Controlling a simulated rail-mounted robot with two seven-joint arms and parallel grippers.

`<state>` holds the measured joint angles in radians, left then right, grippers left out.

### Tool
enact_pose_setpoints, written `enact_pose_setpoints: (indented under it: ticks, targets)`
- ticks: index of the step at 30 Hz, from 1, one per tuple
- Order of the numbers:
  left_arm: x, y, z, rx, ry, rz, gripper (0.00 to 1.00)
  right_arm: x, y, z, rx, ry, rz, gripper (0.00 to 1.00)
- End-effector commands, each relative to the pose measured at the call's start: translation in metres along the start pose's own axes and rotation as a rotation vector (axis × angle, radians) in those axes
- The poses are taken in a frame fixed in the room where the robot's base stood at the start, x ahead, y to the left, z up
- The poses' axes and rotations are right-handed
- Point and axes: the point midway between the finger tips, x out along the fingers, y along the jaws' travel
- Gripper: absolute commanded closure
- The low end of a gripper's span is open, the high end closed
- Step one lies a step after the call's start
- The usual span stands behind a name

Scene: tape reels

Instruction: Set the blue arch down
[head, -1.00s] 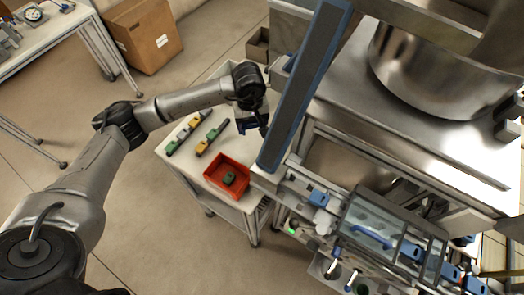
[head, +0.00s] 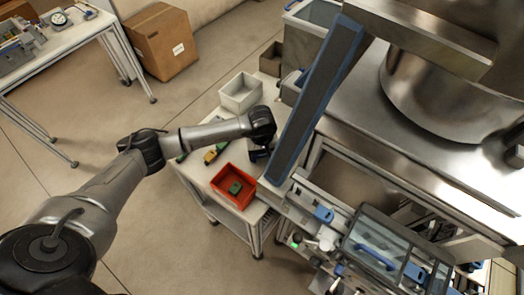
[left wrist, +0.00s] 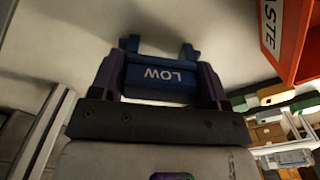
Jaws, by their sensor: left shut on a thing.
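The arch shows only as a small dark blue patch in the head view. A pale surface (left wrist: 225,30) lies beyond it; I cannot tell whether the arch touches it. My right gripper is not in view.
The red bin, marked "WASTE" in the left wrist view (left wrist: 290,40), holds a green piece (head: 235,188). Yellow and green pieces (head: 216,152) lie left of the gripper. A grey-white bin (head: 240,93) stands behind. A blue-edged post (head: 313,95) rises close on the right.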

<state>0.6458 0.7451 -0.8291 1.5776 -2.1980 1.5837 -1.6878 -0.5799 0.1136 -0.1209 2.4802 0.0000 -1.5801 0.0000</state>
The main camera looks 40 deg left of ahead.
Motion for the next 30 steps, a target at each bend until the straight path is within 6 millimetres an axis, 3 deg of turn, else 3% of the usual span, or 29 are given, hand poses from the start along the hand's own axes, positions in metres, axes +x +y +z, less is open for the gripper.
enact_pose_setpoints:
  ticks: [10,11,18,26,30]
  targets:
    - [0.003,0.000,-0.001,0.000,0.001,0.001,0.56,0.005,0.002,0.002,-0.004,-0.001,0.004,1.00]
    - [0.002,0.000,0.000,0.000,0.001,0.001,0.28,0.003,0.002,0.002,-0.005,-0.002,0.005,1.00]
    - [0.001,0.000,0.000,0.000,0.001,0.001,0.06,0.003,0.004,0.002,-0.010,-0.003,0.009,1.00]
    - [0.000,0.000,0.000,0.000,0.001,0.002,0.06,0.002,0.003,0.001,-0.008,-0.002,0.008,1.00]
    - [-0.010,0.001,-0.001,0.001,0.003,0.004,0.06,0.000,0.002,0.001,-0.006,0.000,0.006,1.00]
